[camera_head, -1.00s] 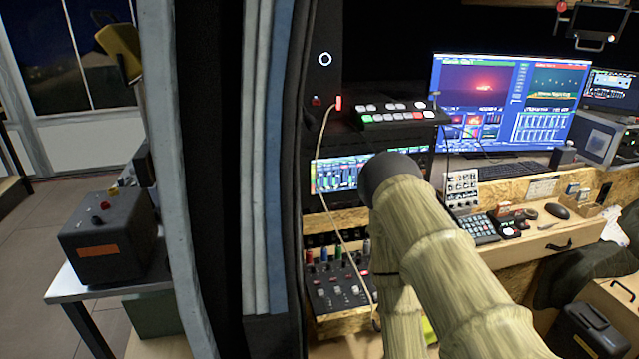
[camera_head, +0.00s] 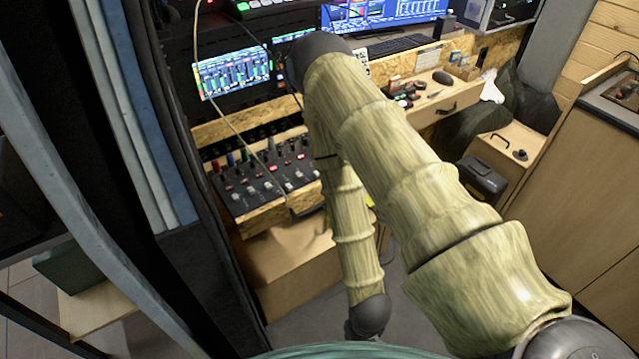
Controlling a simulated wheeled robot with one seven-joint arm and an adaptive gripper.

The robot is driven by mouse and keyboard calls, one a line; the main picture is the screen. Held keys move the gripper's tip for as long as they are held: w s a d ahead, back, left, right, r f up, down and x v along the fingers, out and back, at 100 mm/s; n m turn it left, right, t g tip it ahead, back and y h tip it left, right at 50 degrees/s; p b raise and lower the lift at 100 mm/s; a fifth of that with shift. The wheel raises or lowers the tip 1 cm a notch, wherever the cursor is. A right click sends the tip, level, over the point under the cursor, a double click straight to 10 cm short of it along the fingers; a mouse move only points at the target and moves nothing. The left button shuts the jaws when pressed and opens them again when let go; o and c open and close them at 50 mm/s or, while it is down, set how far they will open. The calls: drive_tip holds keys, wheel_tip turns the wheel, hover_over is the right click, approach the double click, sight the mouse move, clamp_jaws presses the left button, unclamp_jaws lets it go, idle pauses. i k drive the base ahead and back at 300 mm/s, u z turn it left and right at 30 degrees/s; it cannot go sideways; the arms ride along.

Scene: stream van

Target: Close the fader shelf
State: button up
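The fader shelf (camera_head: 268,216) is a wooden pull-out shelf with a dark panel of faders and knobs (camera_head: 262,178) on it. It stands out from the rack at the centre left, under the screen. A dark handle shows at the right of its wooden front edge, partly beside my arm. My arm rises from the lower right, bends in front of the rack and comes down to the right of the shelf. Its wrist is low, near the bottom edge. My gripper itself cannot be made out; I see no fingers and no contact with the shelf.
A cardboard-coloured box (camera_head: 285,262) sits below the shelf. Curtains (camera_head: 105,110) hang at the left. Some grey floor (camera_head: 400,300) is clear.

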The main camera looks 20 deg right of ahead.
sight(260, 212)
drive_tip(key=z, duration=1.6)
drive_tip(key=k, duration=0.7)
drive_tip(key=u, duration=1.25)
